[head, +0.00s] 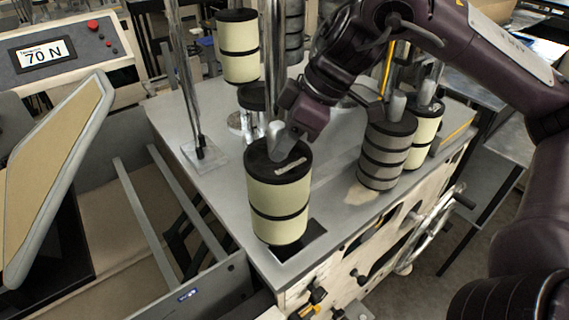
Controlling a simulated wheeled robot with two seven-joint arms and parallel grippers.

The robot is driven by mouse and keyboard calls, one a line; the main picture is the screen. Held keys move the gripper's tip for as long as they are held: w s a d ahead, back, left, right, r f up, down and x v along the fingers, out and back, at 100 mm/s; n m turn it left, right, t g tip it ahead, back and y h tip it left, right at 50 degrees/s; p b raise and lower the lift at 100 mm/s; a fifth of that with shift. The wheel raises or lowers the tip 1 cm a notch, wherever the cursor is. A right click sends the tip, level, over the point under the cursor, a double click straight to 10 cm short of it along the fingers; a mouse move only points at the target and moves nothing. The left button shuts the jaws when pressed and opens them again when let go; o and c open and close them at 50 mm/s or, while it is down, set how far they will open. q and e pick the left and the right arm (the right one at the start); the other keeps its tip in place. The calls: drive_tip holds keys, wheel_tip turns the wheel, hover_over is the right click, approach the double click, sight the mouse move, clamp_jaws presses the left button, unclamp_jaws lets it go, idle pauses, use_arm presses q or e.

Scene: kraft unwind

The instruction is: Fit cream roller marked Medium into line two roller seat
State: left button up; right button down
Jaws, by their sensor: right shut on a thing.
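My right gripper (284,138) is shut on the top knob of a cream roller (278,200) with black bands. The roller is close to upright, near the front edge of the grey machine top (215,170). A pale label lies on its black top cap, too small to read. A dark square opening (312,231) in the machine top shows beside and behind the roller's lower end. The roller hides part of this opening, and I cannot tell whether its lower end is inside or above it. No line number is readable there. My left gripper is not in view.
A grey banded roller (386,155) and another cream roller (427,128) stand to the right. A cream roller (238,55) is at the back among metal posts (185,80). A display (45,54) reads 70 N. A tan-faced panel (50,180) rises at left.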

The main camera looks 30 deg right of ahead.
sight(284, 159)
wheel_tip(284, 159, down, 3)
drive_tip(key=shift+f+b, duration=0.1)
drive_tip(key=shift+b, duration=0.9)
drive_tip(key=shift+f, duration=0.2)
drive_tip(key=shift+f, duration=0.15)
drive_tip(key=c, duration=1)
unclamp_jaws()
drive_tip(key=shift+f, duration=0.1)
drive_tip(key=shift+c, duration=0.2)
